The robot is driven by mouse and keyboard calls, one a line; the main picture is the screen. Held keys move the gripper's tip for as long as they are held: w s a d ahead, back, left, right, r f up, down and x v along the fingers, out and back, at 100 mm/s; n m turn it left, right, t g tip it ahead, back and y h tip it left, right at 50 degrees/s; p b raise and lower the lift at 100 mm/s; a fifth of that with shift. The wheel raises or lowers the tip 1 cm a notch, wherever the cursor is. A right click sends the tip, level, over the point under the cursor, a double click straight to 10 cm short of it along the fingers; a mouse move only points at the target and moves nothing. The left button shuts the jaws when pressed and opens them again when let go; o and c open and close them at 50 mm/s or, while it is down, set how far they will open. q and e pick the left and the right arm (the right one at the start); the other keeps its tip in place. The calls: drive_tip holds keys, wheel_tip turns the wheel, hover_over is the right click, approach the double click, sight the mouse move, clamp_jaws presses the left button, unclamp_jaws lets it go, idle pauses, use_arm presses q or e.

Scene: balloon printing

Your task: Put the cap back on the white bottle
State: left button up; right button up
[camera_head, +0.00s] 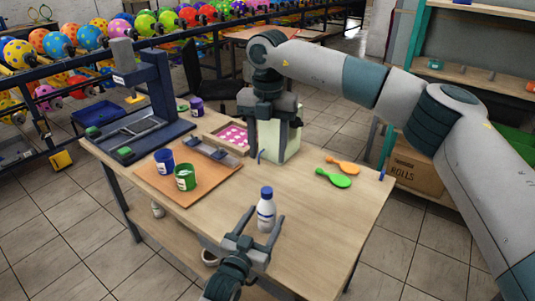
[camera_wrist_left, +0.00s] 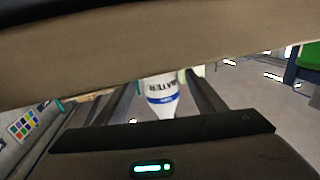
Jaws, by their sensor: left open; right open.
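The white bottle (camera_head: 267,222) stands upright near the front of the wooden table, with a blue label band and a blue top (camera_head: 266,192) that looks like the cap seated on it. My left gripper (camera_head: 266,213) is open, with its fingers on either side of the bottle; I cannot tell whether they touch it. The left wrist view shows the bottle (camera_wrist_left: 160,88) upside down between the fingers, its top hidden by the gripper body. My right gripper (camera_head: 272,130) is open, pointing down in front of a pale green box (camera_head: 287,148) at the back.
An orange board (camera_head: 150,177) holds a blue cup (camera_head: 164,161) and a green cup (camera_head: 185,177). A green paddle (camera_head: 333,178) and an orange paddle (camera_head: 343,164) lie at the right. A press (camera_head: 158,85) stands at the back left. The table's right front is clear.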

use_arm(q)
drive_tip(key=b+v, duration=0.1)
drive_tip(key=v, duration=1.4)
drive_tip(key=shift+b, duration=0.3)
drive_tip(key=shift+a, duration=0.1)
